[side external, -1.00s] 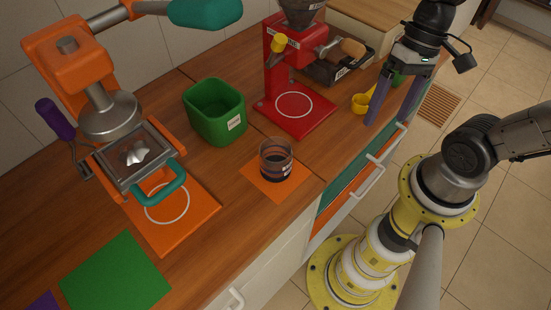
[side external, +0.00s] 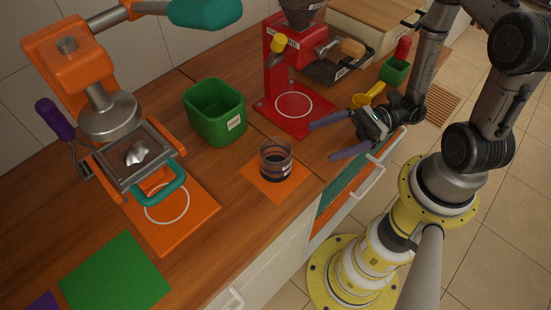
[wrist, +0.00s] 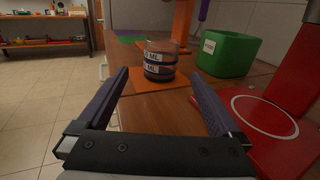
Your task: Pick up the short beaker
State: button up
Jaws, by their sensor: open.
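The short beaker (side external: 275,162) is a clear glass with dark contents or a dark lower band. It stands upright on an orange square mat (side external: 252,176) near the counter's front edge. In the wrist view the beaker (wrist: 160,60) shows markings and stands ahead, between the lines of the two fingers. My gripper (side external: 322,140) is open and empty, to the right of the beaker and apart from it. Its purple fingers point left toward the beaker. In the wrist view the open gripper (wrist: 158,85) frames the beaker from a distance.
A green bin (side external: 215,112) stands behind the beaker. A red machine (side external: 290,85) with a red base is behind my gripper. A yellow scoop (side external: 367,96) lies close by my gripper. An orange press (side external: 110,110) stands at left. The counter between gripper and beaker is clear.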

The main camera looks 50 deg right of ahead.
aim_at(283, 142)
jog(key=x, duration=0.5)
jog(key=shift+w+a, duration=0.15)
jog(key=shift+a, duration=0.2)
jog(key=shift+r+x, duration=0.1)
jog(key=shift+x, duration=1.2)
jog(key=shift+r+x, duration=0.15)
jog(key=shift+x, duration=1.15)
jog(key=shift+w, duration=0.15)
jog(key=c, duration=1.4)
jog(key=shift+r, duration=0.4)
notch_tip(283, 142, up, 2)
jog(key=shift+r, duration=0.25)
jog(key=shift+s+d+r, duration=1.3)
jog(key=shift+s+r, duration=0.3)
jog(key=shift+s, duration=0.35)
jog(key=shift+s+d+r, duration=1.3)
jog(key=shift+s+r, duration=0.35)
jog(key=shift+s, duration=0.3)
jog(key=shift+s+d+r, duration=1.3)
jog(key=shift+s+r, duration=0.3)
jog(key=shift+s, duration=0.35)
